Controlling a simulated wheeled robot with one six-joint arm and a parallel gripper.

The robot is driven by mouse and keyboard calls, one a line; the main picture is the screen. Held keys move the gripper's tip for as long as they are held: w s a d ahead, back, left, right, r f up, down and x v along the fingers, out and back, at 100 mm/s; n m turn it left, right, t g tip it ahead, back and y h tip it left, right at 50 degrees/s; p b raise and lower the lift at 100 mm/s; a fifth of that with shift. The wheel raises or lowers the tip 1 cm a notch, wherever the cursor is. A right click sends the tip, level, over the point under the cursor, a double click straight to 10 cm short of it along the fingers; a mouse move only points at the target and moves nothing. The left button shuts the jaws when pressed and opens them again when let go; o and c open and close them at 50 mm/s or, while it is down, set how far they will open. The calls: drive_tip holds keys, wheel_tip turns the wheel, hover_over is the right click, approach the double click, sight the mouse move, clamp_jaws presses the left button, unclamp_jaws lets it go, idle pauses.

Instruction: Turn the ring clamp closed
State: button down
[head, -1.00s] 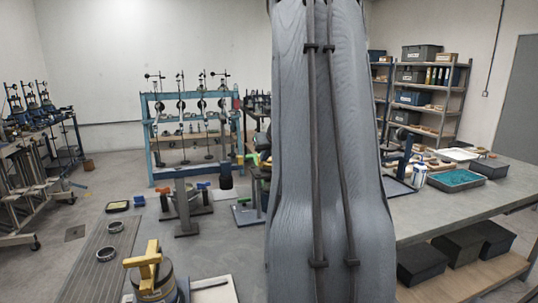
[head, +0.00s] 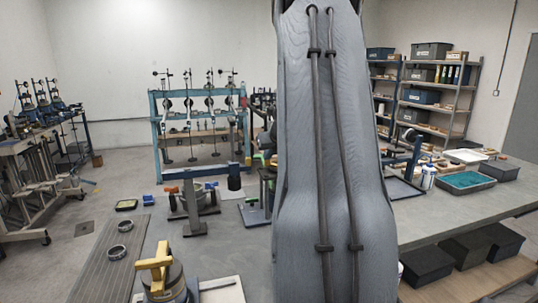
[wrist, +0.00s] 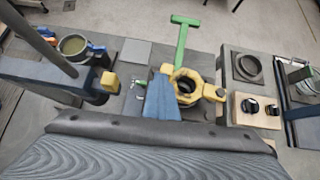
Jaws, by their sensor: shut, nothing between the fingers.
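In the wrist view a yellow ring clamp (wrist: 207,92) surrounds a dark round opening, with a lug on its right side. A green T-shaped handle (wrist: 181,45) rises just behind it. My gripper (wrist: 160,76) shows as a blue tapered shape at the lower middle, shut and empty. Its tip is at the ring's left side in the picture; I cannot tell whether it touches. In the head view my grey arm covers the middle, and the gripper is hidden there.
A blue fixture with a yellow end (wrist: 109,82) stands left of the gripper. A wooden block with black knobs (wrist: 255,110) is to the right. In the head view a yellow-topped device (head: 155,265) stands at the front left, and a workbench (head: 450,215) is at right.

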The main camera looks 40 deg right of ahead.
drive_tip(key=shift+s+f, duration=0.1)
drive_tip(key=shift+s, duration=0.05)
drive_tip(key=shift+s, duration=0.25)
drive_tip(key=a+f+v, duration=0.1)
drive_tip(key=a+v, duration=0.1)
drive_tip(key=v, duration=1)
drive_tip(key=shift+s+a, duration=0.35)
drive_tip(key=shift+f+b, duration=0.1)
drive_tip(key=shift+b, duration=0.2)
